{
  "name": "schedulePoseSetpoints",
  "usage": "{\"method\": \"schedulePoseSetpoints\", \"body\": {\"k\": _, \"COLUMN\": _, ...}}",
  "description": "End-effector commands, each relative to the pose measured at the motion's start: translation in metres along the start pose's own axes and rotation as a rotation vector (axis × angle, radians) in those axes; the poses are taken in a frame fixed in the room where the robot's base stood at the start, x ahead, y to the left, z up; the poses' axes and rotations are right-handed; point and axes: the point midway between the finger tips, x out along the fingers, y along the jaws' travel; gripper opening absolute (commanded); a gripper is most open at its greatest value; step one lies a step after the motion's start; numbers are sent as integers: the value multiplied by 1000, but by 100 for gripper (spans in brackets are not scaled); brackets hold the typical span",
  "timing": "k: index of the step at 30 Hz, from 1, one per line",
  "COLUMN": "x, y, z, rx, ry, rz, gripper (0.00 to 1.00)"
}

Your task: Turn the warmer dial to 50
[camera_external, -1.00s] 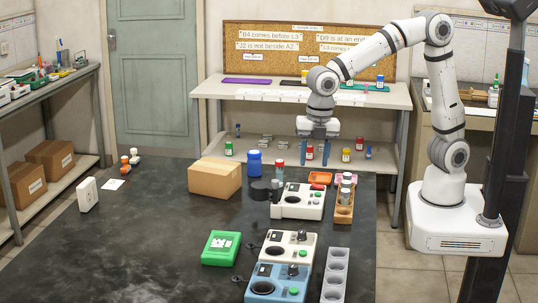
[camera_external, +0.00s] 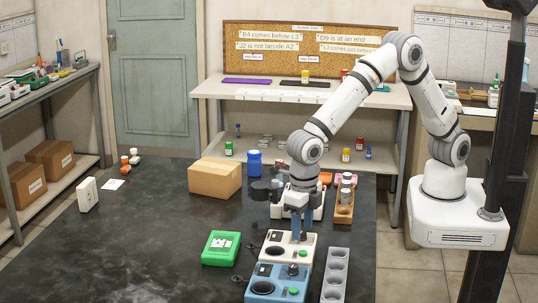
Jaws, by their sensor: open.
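Several small instruments with dials stand on the dark bench; I cannot tell from this view which is the warmer. The cream one (camera_external: 271,255) has a green button and a round well. Its dial, at the upper right of its top, is hidden behind my gripper (camera_external: 301,234). My gripper is open, points down, and has its fingers over that dial's spot; whether they touch it cannot be told. The blue instrument (camera_external: 274,294) in front shows a dark dial (camera_external: 292,270). A white instrument (camera_external: 318,213) behind is mostly covered by my arm. Scale numbers are too small to read.
A green box (camera_external: 221,248) stands left of the cream instrument, and a grey rack of cups (camera_external: 335,277) stands to its right. A wooden rack with vials (camera_external: 344,212), a cardboard box (camera_external: 214,180) and a blue jar (camera_external: 254,162) are further back. The bench's left side is mostly clear.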

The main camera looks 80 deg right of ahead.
Motion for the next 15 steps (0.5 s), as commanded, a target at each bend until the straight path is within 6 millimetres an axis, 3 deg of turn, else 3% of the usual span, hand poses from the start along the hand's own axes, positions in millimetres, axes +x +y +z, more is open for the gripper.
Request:
{"method": "schedulePoseSetpoints", "body": {"k": 11, "x": 9, "y": 0, "z": 0, "rx": 1, "ry": 0, "rz": 0, "gripper": 45}}
{"method": "schedulePoseSetpoints", "body": {"k": 15, "x": 9, "y": 0, "z": 0, "rx": 1, "ry": 0, "rz": 0, "gripper": 34}}
